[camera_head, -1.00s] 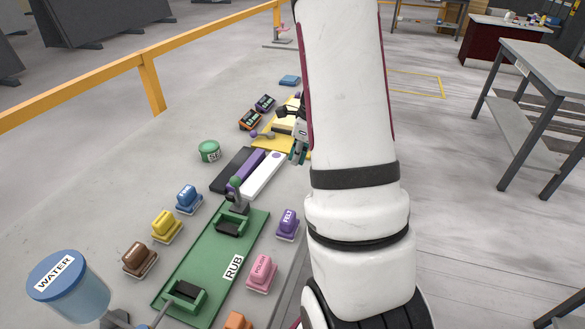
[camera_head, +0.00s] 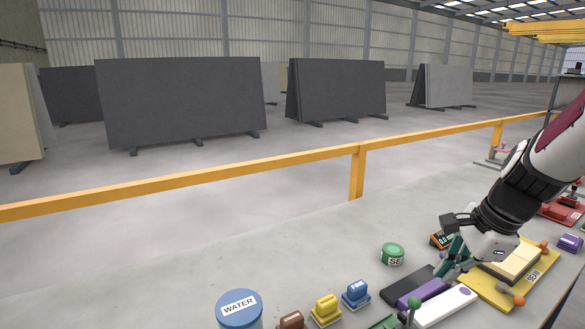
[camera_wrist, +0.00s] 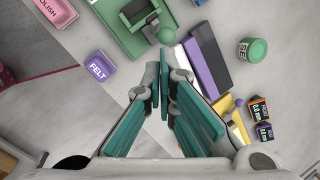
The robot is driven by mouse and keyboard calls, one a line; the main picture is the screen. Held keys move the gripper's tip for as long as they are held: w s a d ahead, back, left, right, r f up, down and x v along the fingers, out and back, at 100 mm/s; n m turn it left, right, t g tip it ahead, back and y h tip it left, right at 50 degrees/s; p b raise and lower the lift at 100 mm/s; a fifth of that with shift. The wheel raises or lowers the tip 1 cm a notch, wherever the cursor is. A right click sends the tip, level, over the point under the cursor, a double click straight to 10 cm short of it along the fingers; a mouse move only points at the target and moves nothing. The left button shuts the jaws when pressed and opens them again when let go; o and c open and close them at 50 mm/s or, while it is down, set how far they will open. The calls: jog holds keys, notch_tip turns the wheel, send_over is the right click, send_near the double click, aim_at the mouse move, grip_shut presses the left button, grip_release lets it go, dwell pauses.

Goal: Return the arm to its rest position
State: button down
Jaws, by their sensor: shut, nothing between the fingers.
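My gripper (camera_head: 452,262) has teal fingers and hangs over the stone slab table at the right of the head view. Its fingers are together with nothing between them, and they also show in the middle of the wrist view (camera_wrist: 164,78). In the head view it overlaps the far end of the dark, purple and white bars (camera_head: 446,306), beside the yellow board (camera_head: 527,294). I cannot tell its exact height above them. My arm comes in from the right edge.
On the table are a green tin (camera_head: 393,254), a blue block (camera_head: 356,293), a yellow block (camera_head: 326,310), and a water container (camera_head: 239,309). The wrist view shows a purple felt block (camera_wrist: 98,68) and the green board (camera_wrist: 116,18). A yellow rail (camera_head: 300,157) runs behind the table.

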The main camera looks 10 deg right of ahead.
jog(key=s+a+r+n+h, duration=0.1)
jog(key=s+a+r+n, duration=0.2)
jog(key=s+a+n, duration=0.4)
jog(key=s+a+r+n+t, duration=0.1)
jog(key=s+a+r+n, duration=0.3)
jog(key=s+a+n, duration=0.4)
jog(key=n, duration=0.5)
jog(key=shift+s+a+r+t+h, duration=0.2)
jog(key=shift+s+r+t+h, duration=0.1)
jog(key=shift+h, duration=0.1)
